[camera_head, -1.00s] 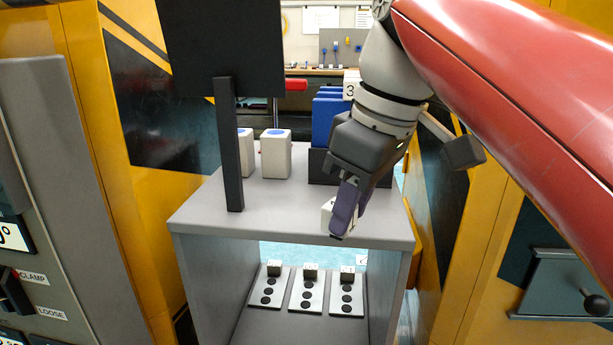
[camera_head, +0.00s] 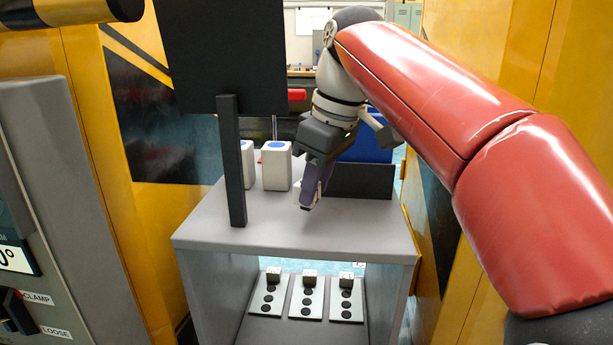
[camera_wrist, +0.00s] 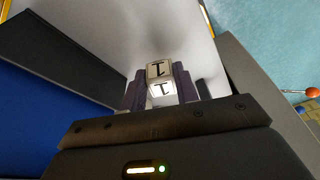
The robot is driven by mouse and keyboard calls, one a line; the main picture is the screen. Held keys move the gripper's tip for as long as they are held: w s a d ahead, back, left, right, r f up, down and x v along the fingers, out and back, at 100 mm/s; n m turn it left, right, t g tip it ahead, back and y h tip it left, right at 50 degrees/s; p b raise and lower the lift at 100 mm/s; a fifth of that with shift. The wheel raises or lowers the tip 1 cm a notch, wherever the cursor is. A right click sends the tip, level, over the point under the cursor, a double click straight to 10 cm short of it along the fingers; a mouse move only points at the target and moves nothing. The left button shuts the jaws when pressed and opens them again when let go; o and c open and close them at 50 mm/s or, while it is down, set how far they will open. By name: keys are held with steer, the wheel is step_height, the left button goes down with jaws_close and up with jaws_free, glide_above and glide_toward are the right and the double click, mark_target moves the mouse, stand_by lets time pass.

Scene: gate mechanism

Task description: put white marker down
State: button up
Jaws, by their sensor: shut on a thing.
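My gripper (camera_head: 308,196) is over the grey table top (camera_head: 345,228), right of the white blocks. In the wrist view its two dark fingers (camera_wrist: 160,90) are shut on a white marker (camera_wrist: 160,78), a small block with a black symbol on its faces. In the head view the marker is mostly hidden behind the fingers, with only a sliver of white showing. The fingertips are close to the table top. I cannot tell whether the marker touches it.
Two white blocks with blue tops, one in front (camera_head: 276,165), stand left of my gripper. A dark post (camera_head: 231,160) holds a black panel (camera_head: 218,55). A dark rack (camera_head: 362,181) with a blue item stands right. Three plates with small blocks lie on the shelf below (camera_head: 307,297).

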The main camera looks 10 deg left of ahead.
steer(key=w+a, duration=0.1)
steer(key=w+a+p, duration=0.1)
steer(key=w, duration=0.1)
steer(key=shift+w+a+r, duration=0.1)
steer(key=shift+w+a, duration=0.05)
steer(key=shift+w, duration=0.05)
steer(key=shift+b+x, duration=0.4)
steer(key=shift+x, duration=0.45)
steer(key=shift+s+d, duration=0.15)
steer(key=shift+d, duration=0.2)
steer(key=o, duration=1)
